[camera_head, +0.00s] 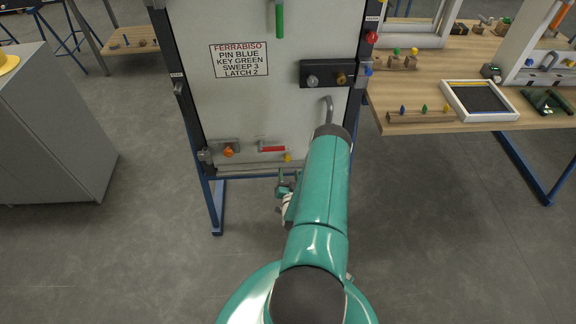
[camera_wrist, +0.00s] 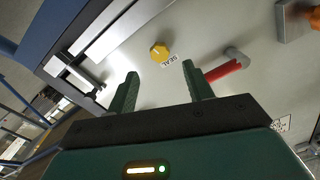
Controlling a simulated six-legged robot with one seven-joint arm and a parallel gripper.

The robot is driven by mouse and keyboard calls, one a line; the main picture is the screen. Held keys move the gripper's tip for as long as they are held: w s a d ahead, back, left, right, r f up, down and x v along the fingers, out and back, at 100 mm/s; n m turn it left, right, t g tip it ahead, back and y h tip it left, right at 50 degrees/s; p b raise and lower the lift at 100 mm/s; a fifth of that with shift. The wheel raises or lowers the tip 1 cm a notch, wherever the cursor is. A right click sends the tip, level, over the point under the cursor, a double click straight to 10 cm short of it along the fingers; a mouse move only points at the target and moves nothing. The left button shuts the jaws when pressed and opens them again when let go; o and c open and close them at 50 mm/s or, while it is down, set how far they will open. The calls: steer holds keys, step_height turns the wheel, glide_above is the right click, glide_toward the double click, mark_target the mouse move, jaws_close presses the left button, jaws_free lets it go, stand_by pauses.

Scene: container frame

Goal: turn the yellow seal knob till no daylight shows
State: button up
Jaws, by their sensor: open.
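The yellow seal knob (camera_head: 287,157) sits low on the pale door panel (camera_head: 225,110), near its bottom edge. In the wrist view the knob (camera_wrist: 159,52) is faceted, with a "SEAL" label (camera_wrist: 173,62) beside it. My gripper (camera_wrist: 161,80) is open and empty, its two green fingers apart. The knob shows beyond the fingertips, roughly between them in the picture, and not touched. In the head view my gripper (camera_head: 285,188) is below the knob, partly hidden by my arm. A pale strip (camera_wrist: 108,38) runs along the door edge; I cannot tell whether daylight shows there.
A red handle (camera_wrist: 222,72) lies close to the knob, to its right. An orange knob (camera_head: 228,151) on a latch is at the door's lower left. A wooden table (camera_head: 400,80) stands right, a grey cabinet (camera_head: 60,130) left.

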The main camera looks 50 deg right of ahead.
steer(key=v, duration=0.6)
steer(key=shift+s+a, duration=0.2)
stand_by(0.4)
